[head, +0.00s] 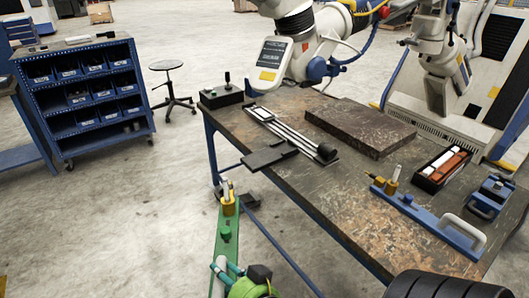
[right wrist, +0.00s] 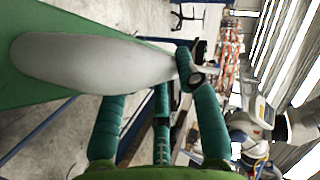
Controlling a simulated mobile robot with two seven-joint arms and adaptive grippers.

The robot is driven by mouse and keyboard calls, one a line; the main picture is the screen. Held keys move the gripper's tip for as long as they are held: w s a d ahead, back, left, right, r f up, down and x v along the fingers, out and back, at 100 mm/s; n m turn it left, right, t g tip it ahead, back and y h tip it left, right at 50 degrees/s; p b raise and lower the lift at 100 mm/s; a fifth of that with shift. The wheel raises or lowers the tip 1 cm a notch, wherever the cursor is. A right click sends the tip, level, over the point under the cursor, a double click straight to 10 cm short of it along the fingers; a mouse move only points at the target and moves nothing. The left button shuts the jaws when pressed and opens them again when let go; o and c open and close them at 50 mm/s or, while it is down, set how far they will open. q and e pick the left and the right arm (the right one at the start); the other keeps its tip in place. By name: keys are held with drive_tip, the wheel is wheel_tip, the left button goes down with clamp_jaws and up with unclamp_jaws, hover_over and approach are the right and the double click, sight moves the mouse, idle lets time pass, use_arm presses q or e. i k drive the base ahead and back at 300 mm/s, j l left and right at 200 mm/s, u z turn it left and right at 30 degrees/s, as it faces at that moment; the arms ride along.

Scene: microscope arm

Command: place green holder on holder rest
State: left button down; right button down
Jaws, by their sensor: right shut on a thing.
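The green holder (head: 226,245) is a long narrow green plate with a yellow fitting at its far end, a green knob and a white handle. It hangs in front of the workbench, off its near-left edge. My right gripper (head: 228,269), with teal fingers, is shut on the white handle. In the right wrist view the handle (right wrist: 95,60) lies across the fingers, with the green plate (right wrist: 25,95) behind it. No part is clearly recognisable as the holder rest; a dark flat plate (head: 270,156) with rails lies on the bench edge. My left gripper is not in view.
The workbench (head: 330,200) carries a dark slab (head: 360,127), a blue holder (head: 425,217) with a white handle, a black tray (head: 443,168) and a blue clamp-like block (head: 490,197). A white robot arm (head: 310,45) stands behind. A blue bin cart (head: 85,95) and stool (head: 170,85) stand left.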

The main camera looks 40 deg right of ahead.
sight(259, 158)
drive_tip(key=i+l+u, duration=0.1)
drive_tip(key=i, duration=2)
drive_tip(key=i+z, duration=0.3)
drive_tip(key=i, duration=0.7)
drive_tip(key=i+z, duration=0.15)
drive_tip(key=z, duration=0.35)
drive_tip(key=i+j+z, duration=0.1)
drive_tip(key=z, duration=2.45)
